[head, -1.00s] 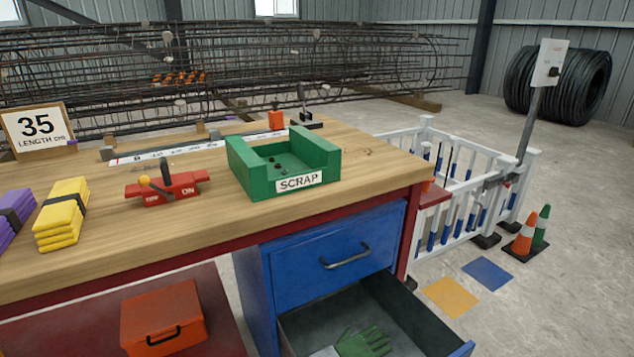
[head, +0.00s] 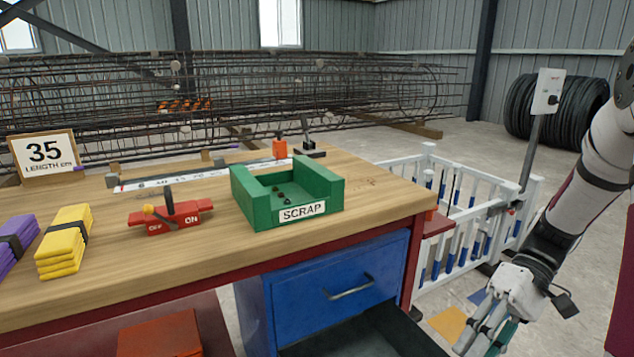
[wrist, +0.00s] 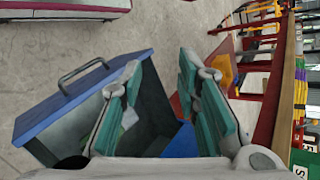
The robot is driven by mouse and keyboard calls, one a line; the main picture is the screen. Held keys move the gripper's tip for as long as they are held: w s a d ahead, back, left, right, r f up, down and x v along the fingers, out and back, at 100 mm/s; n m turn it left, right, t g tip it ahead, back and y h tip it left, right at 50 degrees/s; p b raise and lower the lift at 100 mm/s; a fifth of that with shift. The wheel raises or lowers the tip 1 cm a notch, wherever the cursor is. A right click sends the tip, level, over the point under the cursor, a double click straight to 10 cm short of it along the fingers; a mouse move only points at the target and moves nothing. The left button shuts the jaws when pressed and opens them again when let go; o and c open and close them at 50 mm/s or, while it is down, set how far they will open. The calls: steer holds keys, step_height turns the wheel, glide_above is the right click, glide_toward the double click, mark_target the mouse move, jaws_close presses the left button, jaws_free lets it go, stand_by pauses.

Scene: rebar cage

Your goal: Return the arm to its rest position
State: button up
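My arm (head: 585,160) comes down from the right edge of the head view. My gripper (head: 490,342) hangs at the lower right, beside the open lower drawer (head: 385,325) and partly cut off by the bottom edge. In the wrist view my gripper (wrist: 160,64) has its two teal-padded fingers spread apart with nothing between them. The open blue drawer (wrist: 70,107) lies beyond and below the fingers there, with something green inside, partly hidden by the left finger.
The wooden workbench (head: 110,280) carries the green scrap box (head: 260,208), a red switch (head: 165,217) and yellow bundles (head: 62,240). A white fence (head: 450,175) stands behind my gripper. A yellow floor square (head: 447,323) lies close by.

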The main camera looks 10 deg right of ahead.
steer(key=s+a+r+h, duration=0.5)
steer(key=a+r, duration=0.3)
steer(key=s+a+r+t+h, duration=0.2)
steer(key=s+a+t+h, duration=0.25)
steer(key=s, duration=0.65)
step_height(320, 180, up, 33)
steer(key=t+p, duration=0.4)
steer(key=p, duration=2.6)
steer(key=shift+d+f+p, duration=0.2)
steer(key=shift+d+p, duration=0.1)
steer(key=shift+p, duration=0.05)
steer(key=shift+w+a, duration=0.1)
steer(key=shift+a, duration=0.05)
